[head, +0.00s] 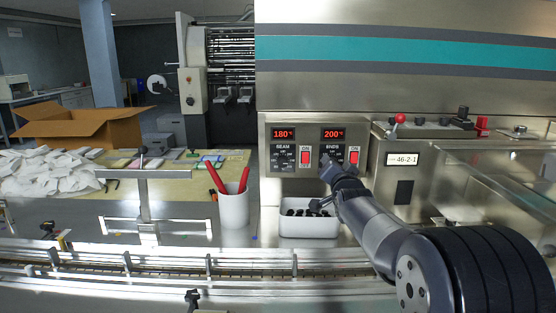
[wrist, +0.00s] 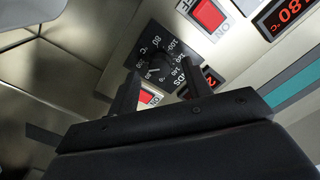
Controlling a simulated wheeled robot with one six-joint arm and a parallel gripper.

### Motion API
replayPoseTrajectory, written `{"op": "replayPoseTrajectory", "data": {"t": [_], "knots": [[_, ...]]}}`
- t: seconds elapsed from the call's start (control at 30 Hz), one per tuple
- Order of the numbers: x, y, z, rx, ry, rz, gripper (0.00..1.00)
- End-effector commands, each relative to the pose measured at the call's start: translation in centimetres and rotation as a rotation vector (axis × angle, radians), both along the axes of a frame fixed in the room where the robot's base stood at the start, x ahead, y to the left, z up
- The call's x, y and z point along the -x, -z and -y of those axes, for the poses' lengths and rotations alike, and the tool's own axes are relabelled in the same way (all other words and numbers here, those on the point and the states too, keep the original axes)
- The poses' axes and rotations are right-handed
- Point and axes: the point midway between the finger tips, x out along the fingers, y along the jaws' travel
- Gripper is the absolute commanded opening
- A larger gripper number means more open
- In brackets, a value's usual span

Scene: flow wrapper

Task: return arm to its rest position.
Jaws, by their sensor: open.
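My arm reaches from the lower right of the head view up to the control panel (head: 311,168). My gripper (head: 327,165) is in front of the ENDS dial, below the red "200" display (head: 332,134). In the wrist view the two dark fingers of my gripper (wrist: 160,70) stand apart, with a black dial (wrist: 158,66) with a printed scale seen between and beyond them. In the head view my gripper hides most of the ENDS dial.
Red ON switches (head: 305,155) sit beside the dials. Below stand a white bin (head: 309,228) of dark parts and a white cup (head: 233,207) with red-handled tools. A conveyor rail (head: 150,268) crosses the front. A red-knobbed lever (head: 398,119) rises at right.

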Motion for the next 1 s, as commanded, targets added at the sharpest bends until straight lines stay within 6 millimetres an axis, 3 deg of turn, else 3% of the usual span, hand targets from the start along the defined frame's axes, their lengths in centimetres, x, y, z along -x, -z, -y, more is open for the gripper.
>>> {"op": "replayPoseTrajectory", "data": {"t": [0.07, 1.0], "knots": [[-1.38, 0.07, -0.01, 0.0, -0.001, -0.001, 0.47], [-1.18, -0.48, -0.08, 0.769, -0.001, -0.002, 0.47]]}}
